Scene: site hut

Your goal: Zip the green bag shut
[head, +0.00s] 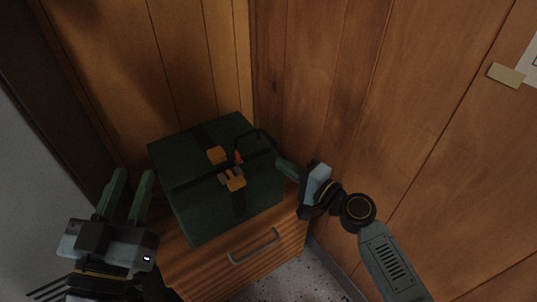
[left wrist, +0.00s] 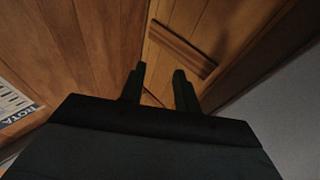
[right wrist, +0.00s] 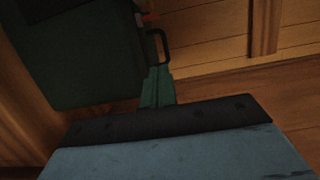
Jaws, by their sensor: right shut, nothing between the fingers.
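The dark green bag (head: 190,205) is boxy and sits on a wooden drawer cabinet, with dark straps and orange buckles (head: 235,179) on its top and front. A small red-orange tab (head: 238,157), perhaps the zip pull, shows on top near a black loop handle (head: 262,135). In the right wrist view the bag (right wrist: 85,65) fills the upper left, with the loop (right wrist: 158,45) just past my fingertips. My right gripper (head: 279,162) is shut and empty beside the bag's right side; contact is unclear. My left gripper (head: 133,174) is open and empty, left of the bag.
The wooden cabinet (head: 275,262) has a grey drawer handle (head: 254,246) at its front. Wood-panelled walls (head: 340,90) meet in a corner close behind the bag. A grey surface (head: 30,190) lies at the left. Speckled floor (head: 305,280) shows at the lower right.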

